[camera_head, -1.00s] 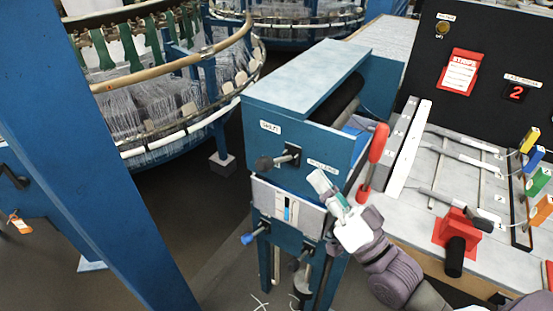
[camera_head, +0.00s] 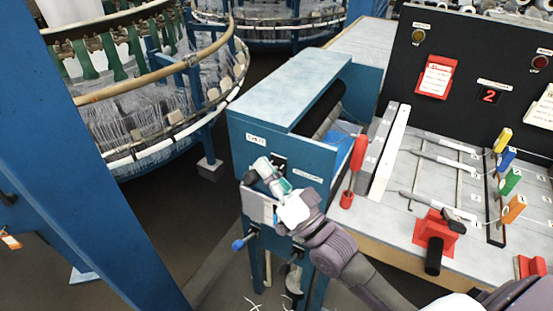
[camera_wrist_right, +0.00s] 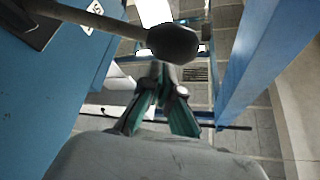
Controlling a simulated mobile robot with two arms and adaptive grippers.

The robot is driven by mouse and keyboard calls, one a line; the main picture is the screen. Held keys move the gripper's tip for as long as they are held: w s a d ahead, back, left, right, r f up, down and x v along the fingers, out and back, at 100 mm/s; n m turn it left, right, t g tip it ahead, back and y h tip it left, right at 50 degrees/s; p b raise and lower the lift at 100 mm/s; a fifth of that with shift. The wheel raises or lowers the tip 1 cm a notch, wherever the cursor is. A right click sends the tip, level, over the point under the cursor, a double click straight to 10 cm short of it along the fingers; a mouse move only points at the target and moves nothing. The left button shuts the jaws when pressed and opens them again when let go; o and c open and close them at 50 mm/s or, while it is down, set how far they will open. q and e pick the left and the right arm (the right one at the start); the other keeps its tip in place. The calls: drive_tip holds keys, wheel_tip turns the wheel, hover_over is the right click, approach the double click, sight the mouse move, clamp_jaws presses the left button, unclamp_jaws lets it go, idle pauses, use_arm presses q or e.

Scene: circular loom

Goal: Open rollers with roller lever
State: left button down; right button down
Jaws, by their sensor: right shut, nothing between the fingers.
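A lever with a dark round knob (camera_head: 250,178) sits on the front face of the blue roller box (camera_head: 240,127), below a white label. My right gripper (camera_head: 263,165) is in front of this face, close beside the knob, and partly hides the lever. In the right wrist view the dark knob (camera_wrist_right: 173,45) and its grey shaft come in from the left, just beyond the fingertips (camera_wrist_right: 160,70). The gripper is shut and empty; I cannot tell whether it touches the knob. A dark roller (camera_head: 318,120) shows along the box's open side. My left gripper is out of view.
A red-handled lever (camera_head: 357,153) stands right of the box. A blue-tipped lever (camera_head: 239,244) sticks out below. A blue post (camera_head: 95,165) stands left, with the round loom (camera_head: 165,95) behind it. A control table (camera_head: 390,215) fills the right.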

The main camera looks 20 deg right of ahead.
drive_tip(key=shift+a+f, duration=0.2)
drive_tip(key=shift+f, duration=0.1)
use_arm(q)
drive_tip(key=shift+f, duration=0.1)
use_arm(e)
drive_tip(key=shift+s+f, duration=0.1)
